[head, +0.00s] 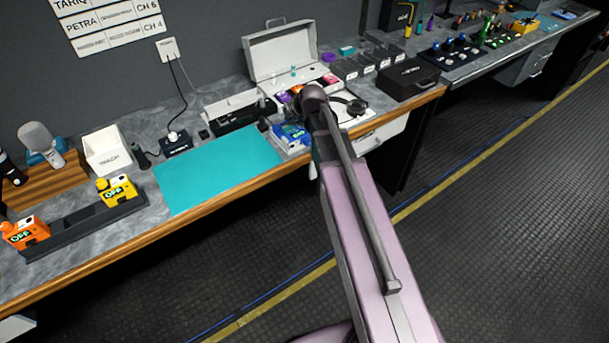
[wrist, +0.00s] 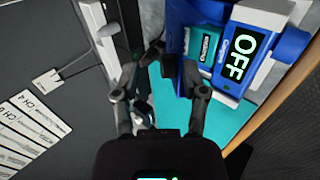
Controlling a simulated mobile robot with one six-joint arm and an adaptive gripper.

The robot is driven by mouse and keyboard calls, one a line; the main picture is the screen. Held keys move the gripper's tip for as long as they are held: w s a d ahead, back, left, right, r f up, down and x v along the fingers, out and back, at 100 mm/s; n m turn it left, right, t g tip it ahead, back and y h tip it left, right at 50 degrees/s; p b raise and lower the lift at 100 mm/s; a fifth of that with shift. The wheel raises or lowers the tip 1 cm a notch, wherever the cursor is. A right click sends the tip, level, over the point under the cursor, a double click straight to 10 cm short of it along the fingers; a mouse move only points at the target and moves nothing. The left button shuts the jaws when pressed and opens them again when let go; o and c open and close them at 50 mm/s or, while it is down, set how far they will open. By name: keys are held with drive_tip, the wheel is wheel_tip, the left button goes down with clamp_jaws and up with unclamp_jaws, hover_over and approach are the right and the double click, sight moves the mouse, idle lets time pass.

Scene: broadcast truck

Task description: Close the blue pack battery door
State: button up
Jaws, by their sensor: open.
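The blue pack (head: 291,137) lies on the bench at the right end of the teal mat, partly hidden by my arm. In the wrist view the blue pack (wrist: 238,50) fills the top right, with a screen reading OFF. A teal-labelled block, perhaps the battery (wrist: 203,46), shows beside the screen. I cannot clearly make out the battery door or its angle. My gripper (wrist: 164,62) is open and empty, its fingertips just left of the pack in the picture. Whether they touch it I cannot tell. In the head view my arm hides the gripper.
The teal mat (head: 215,171) is bare. Orange (head: 26,232) and yellow (head: 117,191) packs reading OFF stand in a dark rack at the left. An open white case (head: 281,52), headphones (head: 352,104) and a black case (head: 408,78) stand near the blue pack.

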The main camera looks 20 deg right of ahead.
drive_tip(key=shift+w+a+r+g+h+p, duration=0.15)
drive_tip(key=shift+w+r+g+p, duration=0.15)
drive_tip(key=shift+w+g+p, duration=0.3)
drive_tip(key=shift+w+a+r+g+h+p, duration=0.15)
drive_tip(key=shift+w+r+g+p, duration=0.15)
drive_tip(key=shift+g+p, duration=0.35)
drive_tip(key=shift+w+a+r+g+h+p, duration=0.15)
drive_tip(key=shift+w+g+h+p, duration=0.25)
drive_tip(key=shift+w+g+p, duration=0.5)
wheel_tip(320, 180, up, 14)
drive_tip(key=w+g+h+p, duration=0.15)
drive_tip(key=g+p, duration=0.25)
drive_tip(key=p, duration=1.2)
drive_tip(key=s+f+m+b, duration=1)
drive_tip(key=s, duration=0.4)
drive_tip(key=s+f+m+b, duration=1)
drive_tip(key=s+m+b, duration=0.1)
drive_tip(key=s, duration=0.4)
drive_tip(key=shift+a+f+m, duration=0.3)
drive_tip(key=shift+a+f, duration=0.05)
drive_tip(key=shift+a, duration=0.05)
